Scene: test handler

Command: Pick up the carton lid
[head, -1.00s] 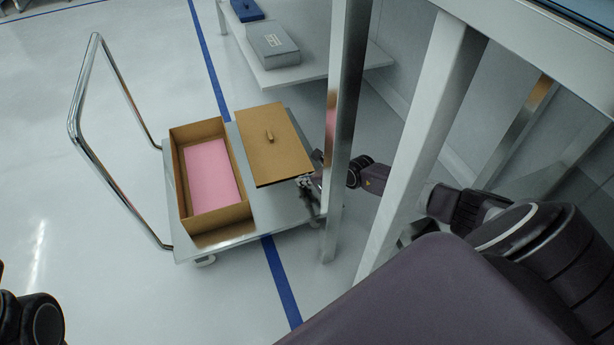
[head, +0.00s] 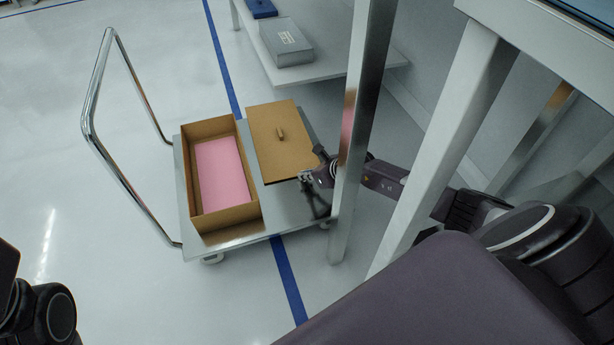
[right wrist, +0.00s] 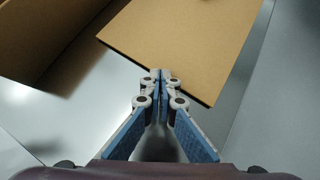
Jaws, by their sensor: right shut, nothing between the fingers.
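My right gripper (head: 305,176) is at the lid's near right corner, shut and empty. In the right wrist view its fingertips (right wrist: 160,78) meet in front of the lid's near edge (right wrist: 195,40); whether they touch it I cannot tell. My left gripper is not visible; only part of my left arm shows at lower left.
A metal post (head: 362,90) stands beside my right arm, which reaches past behind it. A shelf (head: 345,68) at the back holds a grey box (head: 287,42) and a blue box (head: 261,8). The cart's handle (head: 100,95) rises at left. Floor at left is clear.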

